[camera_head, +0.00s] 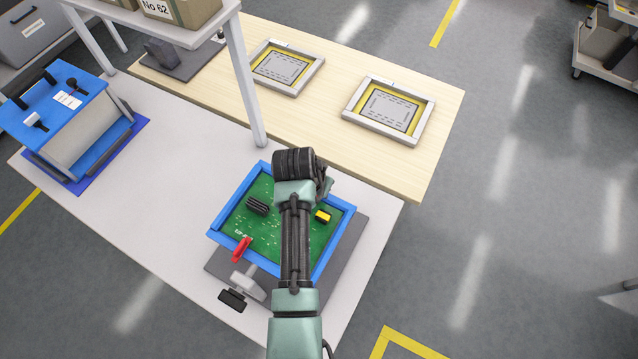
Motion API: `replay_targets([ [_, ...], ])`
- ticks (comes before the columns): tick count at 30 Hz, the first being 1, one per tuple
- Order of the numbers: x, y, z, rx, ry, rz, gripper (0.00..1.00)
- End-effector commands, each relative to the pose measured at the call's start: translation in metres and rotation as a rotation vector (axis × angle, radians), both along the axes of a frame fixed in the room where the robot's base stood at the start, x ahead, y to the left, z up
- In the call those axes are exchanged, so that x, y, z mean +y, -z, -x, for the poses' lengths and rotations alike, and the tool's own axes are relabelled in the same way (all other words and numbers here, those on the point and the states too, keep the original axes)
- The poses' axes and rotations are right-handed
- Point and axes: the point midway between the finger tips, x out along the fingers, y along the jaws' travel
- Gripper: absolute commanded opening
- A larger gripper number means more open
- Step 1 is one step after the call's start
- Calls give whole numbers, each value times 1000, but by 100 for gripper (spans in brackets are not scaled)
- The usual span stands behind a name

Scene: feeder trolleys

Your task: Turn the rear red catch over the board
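A green circuit board (267,226) lies in a blue frame (232,197) on a grey base plate (345,251). A dark ribbed part and a small yellow-and-black part sit on the board. One red catch (241,249) shows at the frame's near left edge; its tip reaches onto the board's near left corner. No second red catch shows; my arm and wrist cover part of the frame's far edge and a strip of the board. My wrist is above the far side of the frame. My gripper's fingers are hidden by it, so their opening and any contact cannot be seen.
A grey clamp with a black knob (232,300) stands at the frame's near left. A shelf leg (246,85) rises behind the frame. Two framed trays (283,66) (388,110) lie on the wooden top. A blue fixture (75,125) stands left, with clear white table between.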

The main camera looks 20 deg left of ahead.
Motion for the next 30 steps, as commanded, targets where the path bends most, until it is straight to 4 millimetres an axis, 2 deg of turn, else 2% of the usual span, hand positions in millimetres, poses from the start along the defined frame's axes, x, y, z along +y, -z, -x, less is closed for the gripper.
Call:
replay_targets([
  [18,0,-1,-1,-1,46,-2,0],
  [19,0,-1,-1,-1,46,-2,13],
  [24,0,-1,-1,0,45,-2,41],
  [30,0,0,0,1,44,-1,41],
])
